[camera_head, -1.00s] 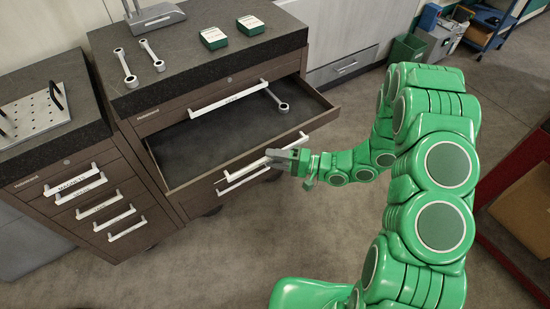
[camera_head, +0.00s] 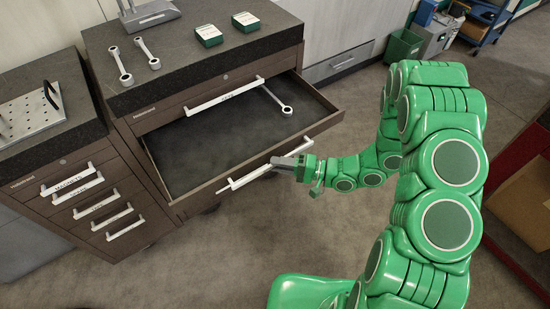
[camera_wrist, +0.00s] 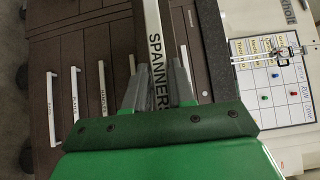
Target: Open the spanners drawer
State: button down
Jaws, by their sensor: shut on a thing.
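The spanners drawer (camera_head: 240,138) is pulled out from the brown cabinet and stands open in the head view. One spanner (camera_head: 276,100) lies inside near its back right; the rest of its visible floor is bare. Its white handle (camera_head: 243,180) runs along the front, and the handle with the label SPANNERS shows in the wrist view (camera_wrist: 153,35). My gripper (camera_head: 291,161) is at the right part of this handle. In the wrist view its two fingers (camera_wrist: 158,85) sit on either side of the handle, shut on it.
Two spanners (camera_head: 121,66) and two green-and-white boxes (camera_head: 209,36) lie on the dark cabinet top. A lower cabinet with several drawers (camera_head: 95,200) stands at the left, with a perforated plate (camera_head: 30,112) on top. Open floor (camera_head: 230,250) lies before the drawer.

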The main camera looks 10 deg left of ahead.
jog(key=shift+s+d, duration=0.2)
jog(key=shift+s, duration=0.1)
jog(key=c, duration=1)
grip_release()
jog(key=shift+c, duration=0.2)
jog(key=shift+d, duration=0.1)
jog(key=d, duration=0.7)
jog(key=shift+d, duration=0.3)
jog(key=shift+w, duration=0.1)
